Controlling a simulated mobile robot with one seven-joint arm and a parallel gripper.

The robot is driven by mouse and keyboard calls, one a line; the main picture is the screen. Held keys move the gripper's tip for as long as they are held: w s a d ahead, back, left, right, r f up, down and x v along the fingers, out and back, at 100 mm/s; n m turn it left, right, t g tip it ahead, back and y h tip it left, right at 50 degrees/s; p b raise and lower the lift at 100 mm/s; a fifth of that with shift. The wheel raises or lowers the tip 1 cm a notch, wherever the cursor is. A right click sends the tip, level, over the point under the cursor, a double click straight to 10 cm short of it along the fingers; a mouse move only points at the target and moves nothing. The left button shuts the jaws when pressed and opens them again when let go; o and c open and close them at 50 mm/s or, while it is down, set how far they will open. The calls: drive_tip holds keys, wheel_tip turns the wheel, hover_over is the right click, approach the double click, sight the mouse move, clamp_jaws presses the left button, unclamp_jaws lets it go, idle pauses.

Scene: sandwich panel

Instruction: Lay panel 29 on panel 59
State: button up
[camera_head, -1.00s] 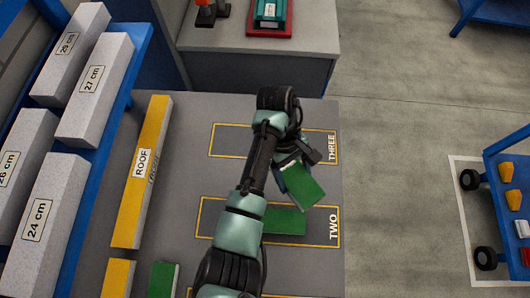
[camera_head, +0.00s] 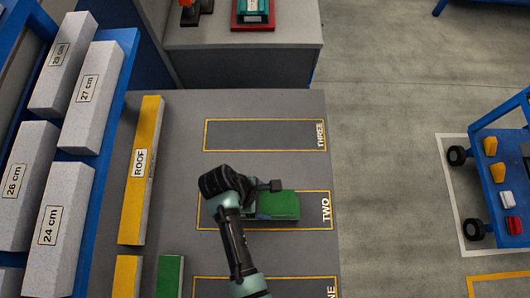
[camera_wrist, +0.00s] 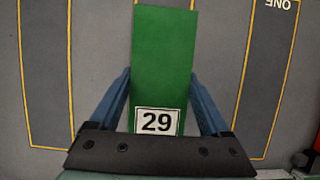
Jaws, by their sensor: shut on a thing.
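Panel 29 (camera_wrist: 160,60) is a green slab with a white "29" label at its near end. My gripper (camera_wrist: 160,78) is shut on it, with a blue finger along each side. In the head view the green panel (camera_head: 280,205) is over the box marked TWO, reaching right from under my wrist. Panel 59 cannot be told apart from it there; no second number is readable. Whether panel 29 touches anything beneath it, I cannot tell.
The box THREE (camera_head: 265,135) is empty. A yellow-faced ROOF piece (camera_head: 139,170) and another green piece (camera_head: 170,277) lie at the left of the table. Grey blocks with centimetre labels (camera_head: 88,100) fill the rack beyond. A blue cart (camera_head: 500,180) stands at the right.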

sight(265, 206)
drive_tip(key=shift+f+b, duration=2.85)
drive_tip(key=shift+f, duration=0.1)
drive_tip(key=shift+f+b, duration=0.35)
drive_tip(key=shift+f, duration=0.2)
drive_tip(key=o, duration=1.2)
drive_tip(key=shift+r, duration=0.1)
